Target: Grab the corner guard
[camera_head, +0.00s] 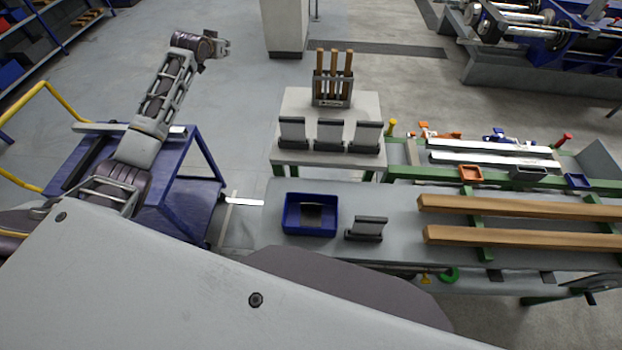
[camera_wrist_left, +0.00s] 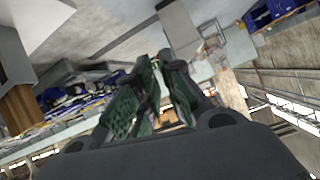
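Several dark grey angled pieces look like corner guards, though I cannot be certain. Three stand in a row on the small grey table: left (camera_head: 291,133), middle (camera_head: 330,135) and right (camera_head: 367,137). Another dark grey angled piece (camera_head: 366,228) stands on the nearer bench, right of the blue tray. My left gripper (camera_head: 222,47) is raised at upper left, well apart from them. In the left wrist view its green-padded fingers (camera_wrist_left: 159,62) appear partly open, with a narrow gap and nothing between them. My right gripper is out of view.
The blue tray (camera_head: 290,226) sits on the near bench. A rack with wooden handles (camera_head: 333,90) stands at the back of the small table. Timber beams (camera_head: 520,236) lie at right. A blue cart (camera_head: 185,205) is below my left arm. Open floor (camera_head: 240,100) lies left of the small table.

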